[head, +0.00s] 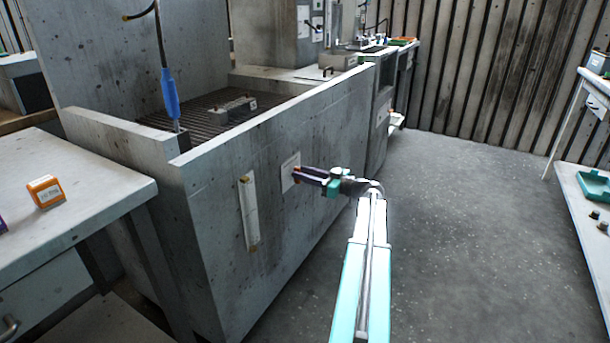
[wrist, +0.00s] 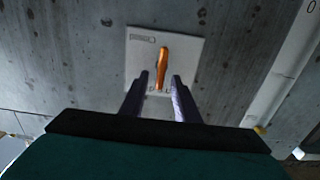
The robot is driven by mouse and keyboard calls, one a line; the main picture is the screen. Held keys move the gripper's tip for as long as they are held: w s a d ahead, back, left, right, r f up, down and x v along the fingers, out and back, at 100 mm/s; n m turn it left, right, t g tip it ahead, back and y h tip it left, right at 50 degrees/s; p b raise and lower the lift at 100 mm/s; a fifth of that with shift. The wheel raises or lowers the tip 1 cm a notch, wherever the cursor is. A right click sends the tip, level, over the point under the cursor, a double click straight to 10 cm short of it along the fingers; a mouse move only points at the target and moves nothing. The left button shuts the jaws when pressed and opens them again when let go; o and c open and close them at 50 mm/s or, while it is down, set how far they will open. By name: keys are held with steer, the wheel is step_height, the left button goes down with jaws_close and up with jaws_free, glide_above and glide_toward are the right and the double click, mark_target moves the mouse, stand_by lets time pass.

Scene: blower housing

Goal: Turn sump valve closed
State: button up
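The sump valve is an orange handle (wrist: 163,62) on a white plate (wrist: 188,48) fixed to the grey concrete-like housing wall. In the wrist view the handle runs roughly up and down the picture, slightly tilted. My gripper (wrist: 160,82) is open, its two dark fingers on either side of the handle's lower end. I cannot tell whether they touch it. In the head view my gripper (head: 297,172) reaches the white plate (head: 289,172) on the housing's front face, and the arm hides most of the valve.
A pale vertical gauge strip (head: 249,212) is on the wall left of the plate. A table with an orange box (head: 45,191) stands at the left. A bench with a green tray (head: 592,184) is at the right. The floor (head: 470,230) between is clear.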

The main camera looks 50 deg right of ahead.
jaws_close()
